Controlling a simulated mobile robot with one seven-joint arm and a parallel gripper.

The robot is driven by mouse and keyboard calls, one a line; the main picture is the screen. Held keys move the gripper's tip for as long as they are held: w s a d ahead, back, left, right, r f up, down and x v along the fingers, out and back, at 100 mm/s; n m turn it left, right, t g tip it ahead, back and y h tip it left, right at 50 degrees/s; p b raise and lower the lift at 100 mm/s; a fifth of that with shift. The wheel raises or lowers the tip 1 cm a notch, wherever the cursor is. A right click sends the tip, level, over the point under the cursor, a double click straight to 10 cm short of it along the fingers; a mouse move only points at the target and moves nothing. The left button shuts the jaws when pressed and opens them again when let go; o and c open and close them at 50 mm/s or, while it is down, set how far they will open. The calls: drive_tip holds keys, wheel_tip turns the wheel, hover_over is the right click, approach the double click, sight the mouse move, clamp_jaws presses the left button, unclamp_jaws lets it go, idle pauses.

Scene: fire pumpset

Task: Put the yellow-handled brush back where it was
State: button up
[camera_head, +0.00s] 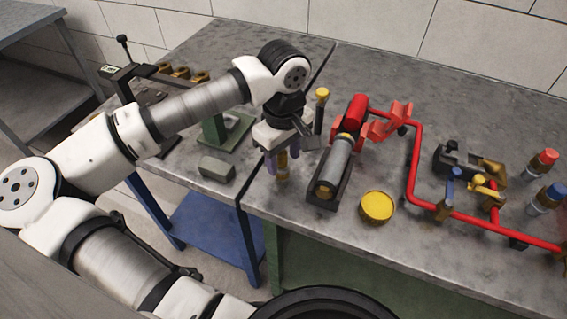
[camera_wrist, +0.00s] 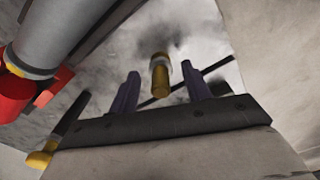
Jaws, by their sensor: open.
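My gripper (camera_head: 281,166) is open and points down over the near left part of the right-hand bench. A brass-yellow cylindrical piece (camera_wrist: 160,76) with a pale band shows between its two purple fingers in the wrist view, with gaps on both sides. It also shows in the head view (camera_head: 283,164), partly hidden by the fingers. A slim black piece with a yellow end (camera_head: 322,98) stands just behind and right of the gripper; it also shows at lower left in the wrist view (camera_wrist: 62,137). I cannot tell for certain which of these is the yellow-handled brush.
A grey-and-red cylinder (camera_head: 336,160) in a dark cradle lies close right of my gripper. Beyond are a round yellow tub (camera_head: 377,207) and red piping (camera_head: 413,165). A grey block (camera_head: 216,168) sits on the left bench (camera_head: 225,45). The back of the right bench is clear.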

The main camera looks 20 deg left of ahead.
sight(284, 153)
wheel_tip(284, 153, up, 9)
drive_tip(key=shift+r+b, duration=0.1)
drive_tip(key=shift+b, duration=0.35)
